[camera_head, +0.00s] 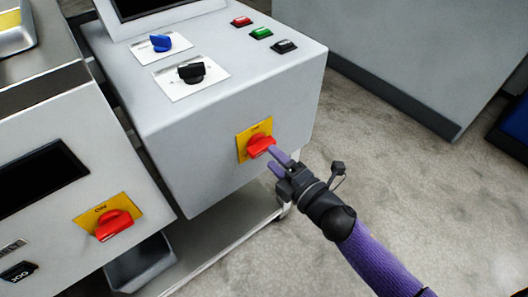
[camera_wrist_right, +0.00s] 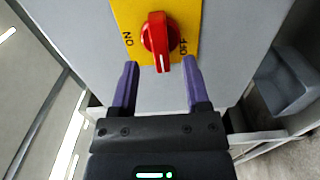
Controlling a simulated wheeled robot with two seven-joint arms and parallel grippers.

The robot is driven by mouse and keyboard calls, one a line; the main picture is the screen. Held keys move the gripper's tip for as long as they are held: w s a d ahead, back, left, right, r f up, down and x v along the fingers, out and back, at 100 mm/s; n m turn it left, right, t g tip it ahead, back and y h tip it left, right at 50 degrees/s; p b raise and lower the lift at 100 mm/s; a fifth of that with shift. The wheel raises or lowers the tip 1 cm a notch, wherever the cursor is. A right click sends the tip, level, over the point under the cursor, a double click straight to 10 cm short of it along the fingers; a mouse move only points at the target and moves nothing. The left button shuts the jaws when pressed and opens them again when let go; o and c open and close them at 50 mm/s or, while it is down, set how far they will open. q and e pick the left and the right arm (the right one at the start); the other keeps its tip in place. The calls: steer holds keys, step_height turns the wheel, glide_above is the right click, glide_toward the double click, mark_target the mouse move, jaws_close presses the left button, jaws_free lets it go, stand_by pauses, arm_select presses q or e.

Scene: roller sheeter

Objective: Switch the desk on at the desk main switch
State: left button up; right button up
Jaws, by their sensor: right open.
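The desk main switch is a red rotary knob (camera_head: 260,146) on a yellow plate (camera_head: 243,144), on the front face of the grey desk (camera_head: 190,150). In the right wrist view the knob (camera_wrist_right: 158,42) shows large, with ON lettering left of it and OFF lettering right. Its white mark points down the picture, toward my gripper. My right gripper (camera_head: 277,164) is open, with purple fingers reaching to the knob. In the wrist view its fingertips (camera_wrist_right: 160,64) lie either side of the knob's lower end, with visible gaps. My left gripper is not in view.
A second red switch (camera_head: 115,224) on a yellow plate sits on the machine at left. The desk top carries a blue knob (camera_head: 161,43), a black knob (camera_head: 191,72) and red, green and black buttons (camera_head: 262,33). Open floor (camera_head: 400,150) lies to the right.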

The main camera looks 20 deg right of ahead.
mark_target(265, 150)
steer(key=shift+b+x, duration=0.3)
steer(key=shift+x, duration=1.25)
jaws_close()
